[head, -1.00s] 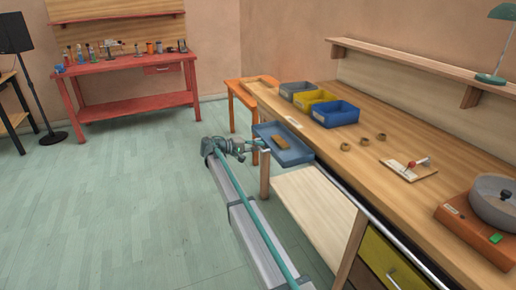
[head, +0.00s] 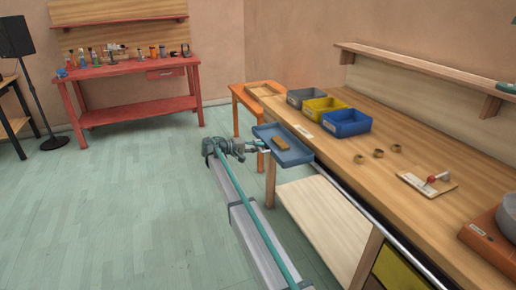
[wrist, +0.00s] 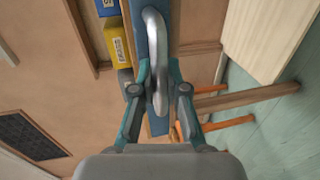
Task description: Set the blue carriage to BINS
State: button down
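The blue carriage (head: 294,158) is a shallow blue tray at the front edge of the wooden bench, near its far end, with a tan block (head: 282,143) in it. A small white label (head: 303,131) lies on the bench top beside it; its text is too small to read. My gripper (head: 266,151) is at the carriage's left side. In the wrist view my gripper (wrist: 159,66) has one finger on each side of the curved silver handle (wrist: 155,40) and looks closed on it. The carriage's blue side (wrist: 157,125) runs behind the handle.
Grey (head: 306,97), yellow (head: 325,110) and blue (head: 347,123) bins stand on the bench behind the carriage. An orange table (head: 248,99) stands beyond the bench end.

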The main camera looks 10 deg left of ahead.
jog(key=c, duration=1.2)
grip_release()
jog(key=shift+w+a, duration=0.25)
jog(key=shift+s+d, duration=0.1)
jog(key=v, duration=1.2)
